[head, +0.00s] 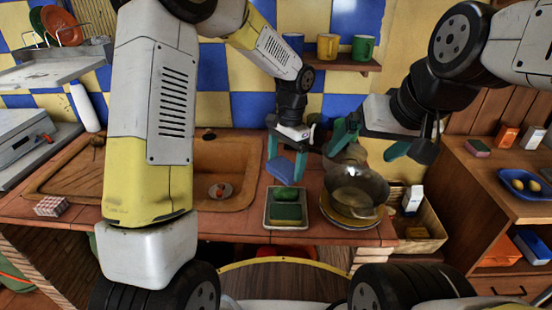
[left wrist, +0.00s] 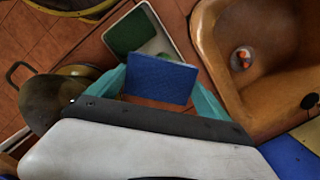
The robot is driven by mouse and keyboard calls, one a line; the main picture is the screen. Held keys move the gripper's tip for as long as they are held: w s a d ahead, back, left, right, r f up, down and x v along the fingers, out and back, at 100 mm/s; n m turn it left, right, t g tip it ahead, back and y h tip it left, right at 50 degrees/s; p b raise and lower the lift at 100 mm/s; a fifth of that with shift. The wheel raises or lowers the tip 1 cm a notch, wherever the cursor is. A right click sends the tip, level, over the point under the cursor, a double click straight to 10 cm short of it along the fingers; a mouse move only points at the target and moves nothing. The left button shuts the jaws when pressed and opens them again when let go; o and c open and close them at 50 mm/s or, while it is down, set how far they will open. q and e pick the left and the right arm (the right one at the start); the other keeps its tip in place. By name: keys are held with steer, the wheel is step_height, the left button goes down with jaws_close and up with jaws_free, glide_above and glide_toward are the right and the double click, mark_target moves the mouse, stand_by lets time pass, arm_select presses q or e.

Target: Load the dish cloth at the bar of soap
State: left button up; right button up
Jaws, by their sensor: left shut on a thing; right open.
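My left gripper (head: 286,158) is shut on a flat blue cloth (head: 279,172), which I take for the dish cloth. The cloth hangs between its teal fingers, above the back of a pale tray (head: 268,222). In the left wrist view the blue cloth (left wrist: 160,80) spans the fingers, with the tray (left wrist: 165,47) beyond it. A dark green rounded block (head: 286,194), perhaps the bar of soap, lies in the tray behind a flatter green piece (head: 286,213). My right gripper (head: 372,142) is open and empty, above and right of the tray.
A brown sink (head: 235,165) lies left, with a small orange-and-white thing inside. A shelf with mugs (head: 327,46) hangs behind.

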mark_target(286, 191)
arm_select(q)
steer(key=shift+w+d, duration=0.1)
steer(key=shift+d, duration=0.25)
steer(key=shift+d+f, duration=0.1)
steer(key=shift+f, duration=2.85)
steer(key=shift+f, duration=0.6)
steer(key=shift+r, duration=3.6)
